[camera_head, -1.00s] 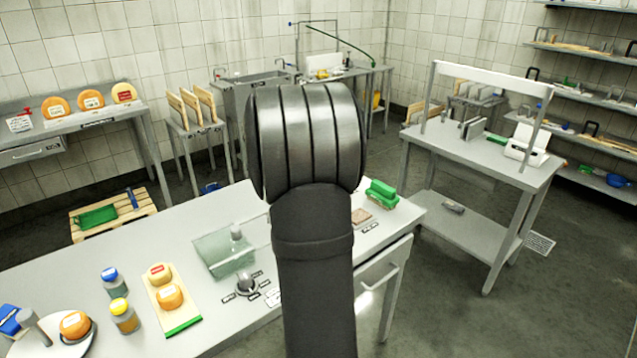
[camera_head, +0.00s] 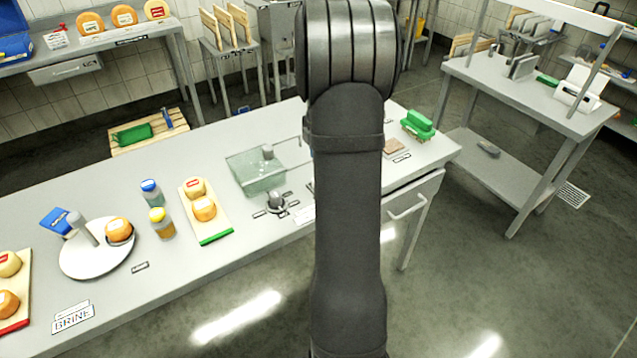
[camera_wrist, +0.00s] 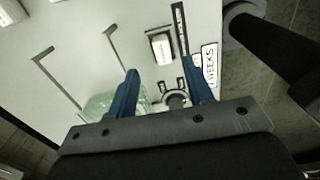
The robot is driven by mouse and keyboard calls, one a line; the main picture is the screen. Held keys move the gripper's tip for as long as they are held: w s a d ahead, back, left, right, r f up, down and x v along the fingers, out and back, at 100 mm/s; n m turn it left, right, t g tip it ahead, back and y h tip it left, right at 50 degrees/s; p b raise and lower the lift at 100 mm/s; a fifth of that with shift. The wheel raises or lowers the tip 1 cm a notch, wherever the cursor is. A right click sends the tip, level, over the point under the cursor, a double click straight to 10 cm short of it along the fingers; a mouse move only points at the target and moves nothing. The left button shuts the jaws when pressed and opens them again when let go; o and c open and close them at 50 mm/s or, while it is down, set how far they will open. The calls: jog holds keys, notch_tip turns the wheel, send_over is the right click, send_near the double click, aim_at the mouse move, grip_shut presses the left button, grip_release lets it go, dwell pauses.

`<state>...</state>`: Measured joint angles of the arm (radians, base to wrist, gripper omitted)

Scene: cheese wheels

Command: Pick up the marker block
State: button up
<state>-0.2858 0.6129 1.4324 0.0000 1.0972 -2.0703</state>
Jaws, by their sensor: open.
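In the head view my arm hides the gripper and the block.
A dark knob (camera_head: 276,201) with small labels sits near a greenish glass tank (camera_head: 243,175) with thin rods. Left of it are a cheese board (camera_head: 213,226), two bottles and a white round plate (camera_head: 85,262). Green blocks (camera_head: 418,124) stand at the table's right end.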

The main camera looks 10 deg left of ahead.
jog(key=shift+s+f, duration=0.15)
jog(key=shift+f, duration=3.35)
grip_shut()
jog(key=shift+r, duration=0.1)
